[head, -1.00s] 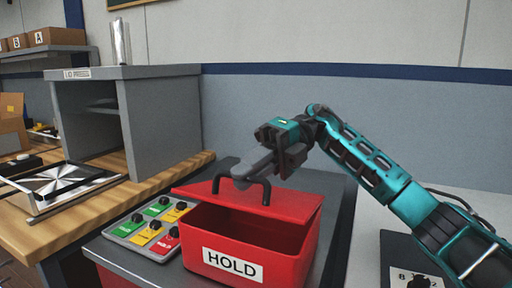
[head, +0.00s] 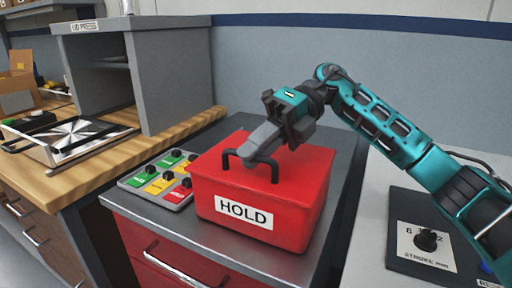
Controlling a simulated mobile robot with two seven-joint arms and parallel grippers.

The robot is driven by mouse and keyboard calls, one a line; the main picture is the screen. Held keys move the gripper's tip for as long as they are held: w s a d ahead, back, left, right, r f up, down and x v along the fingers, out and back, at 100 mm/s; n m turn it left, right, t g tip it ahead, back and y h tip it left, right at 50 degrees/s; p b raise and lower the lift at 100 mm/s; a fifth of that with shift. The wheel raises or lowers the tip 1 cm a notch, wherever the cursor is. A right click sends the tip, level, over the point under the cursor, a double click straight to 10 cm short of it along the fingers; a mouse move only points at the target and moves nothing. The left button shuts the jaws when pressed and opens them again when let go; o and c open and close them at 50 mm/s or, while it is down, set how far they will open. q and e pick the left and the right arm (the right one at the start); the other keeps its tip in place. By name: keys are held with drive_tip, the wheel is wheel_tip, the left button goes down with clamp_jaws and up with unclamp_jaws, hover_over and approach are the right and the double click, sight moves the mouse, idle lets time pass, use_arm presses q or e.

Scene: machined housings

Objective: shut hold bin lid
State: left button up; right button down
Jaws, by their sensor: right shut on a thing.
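The red hold bin (head: 300,231), with a white HOLD label, stands on a dark grey cabinet top. Its red lid (head: 305,165) lies flat over the bin's opening, and the inside is hidden. A black loop handle (head: 233,158) stands on the lid. My right gripper (head: 253,157) reaches in from the right and is shut on the handle, its fingers just above the lid. My left gripper is not in view.
A panel of green, yellow and red tiles with black knobs (head: 160,181) lies left of the bin. A grey press housing (head: 168,80) stands behind left on a wooden bench. A dial box (head: 428,240) sits at right.

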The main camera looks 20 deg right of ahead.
drive_tip(key=c, duration=1.2)
unclamp_jaws()
drive_tip(key=shift+o, duration=0.2)
drive_tip(key=p+v, duration=0.2)
drive_tip(key=v, duration=0.9)
drive_tip(key=shift+r, duration=0.15)
drive_tip(key=shift+v, duration=0.85)
